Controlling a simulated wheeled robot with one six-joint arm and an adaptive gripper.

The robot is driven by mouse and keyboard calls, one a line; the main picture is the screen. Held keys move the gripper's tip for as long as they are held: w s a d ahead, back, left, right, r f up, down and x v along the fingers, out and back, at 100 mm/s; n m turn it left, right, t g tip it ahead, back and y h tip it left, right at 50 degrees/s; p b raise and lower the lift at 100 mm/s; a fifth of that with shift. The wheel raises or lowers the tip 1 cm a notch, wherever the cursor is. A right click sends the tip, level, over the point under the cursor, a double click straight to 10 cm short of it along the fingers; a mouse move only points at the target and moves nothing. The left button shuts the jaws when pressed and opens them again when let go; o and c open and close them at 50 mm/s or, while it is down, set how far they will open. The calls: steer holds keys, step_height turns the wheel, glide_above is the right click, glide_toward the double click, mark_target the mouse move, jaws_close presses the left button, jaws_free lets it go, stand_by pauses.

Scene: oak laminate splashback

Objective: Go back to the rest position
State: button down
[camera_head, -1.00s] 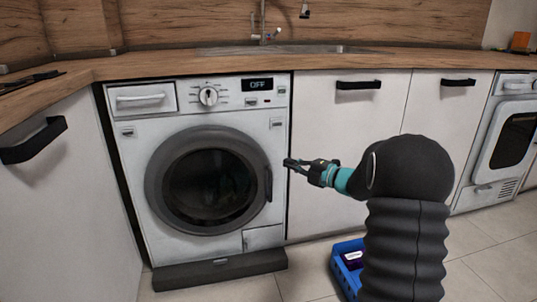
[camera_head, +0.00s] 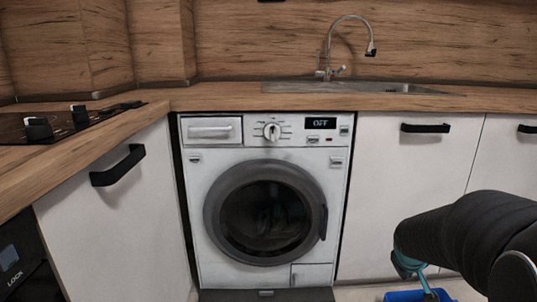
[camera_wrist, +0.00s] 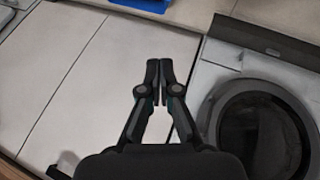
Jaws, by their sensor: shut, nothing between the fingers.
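My gripper (camera_wrist: 159,76) shows in the wrist view with its two black fingers together and nothing between them. In the head view my dark arm is at the lower right, and the gripper's fingers cannot be made out there. The washing machine (camera_head: 190,235) stands in the middle of the head view with its round door (camera_head: 265,212) shut and its display (camera_head: 321,123) reading OFF. In the wrist view the washing machine (camera_wrist: 205,80) lies to the right of my gripper, apart from it.
A wooden counter (camera_head: 220,97) with a sink (camera_head: 345,87) and tap (camera_head: 329,45) runs above. White cabinets with a black handle (camera_head: 425,128) flank the machine. A hob (camera_head: 40,125) is at the left. A blue crate (camera_head: 405,296) sits on the floor below my arm.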

steer(key=s+a+r+y+p, duration=0.2)
steer(key=s+a+r+p, duration=0.1)
steer(key=s+a+r, duration=0.4)
steer(key=s+a+r+m+y+p, duration=0.1)
steer(key=s+a+r+p, duration=0.2)
steer(key=s+a+r, duration=0.4)
steer(key=s+a, duration=0.4)
steer(key=s, duration=0.4)
steer(key=shift+a+r+m+y, duration=0.25)
steer(key=shift+a+m+y, duration=0.05)
steer(key=shift+a+y, duration=0.1)
steer(key=shift+s, duration=0.1)
stand_by(0.5)
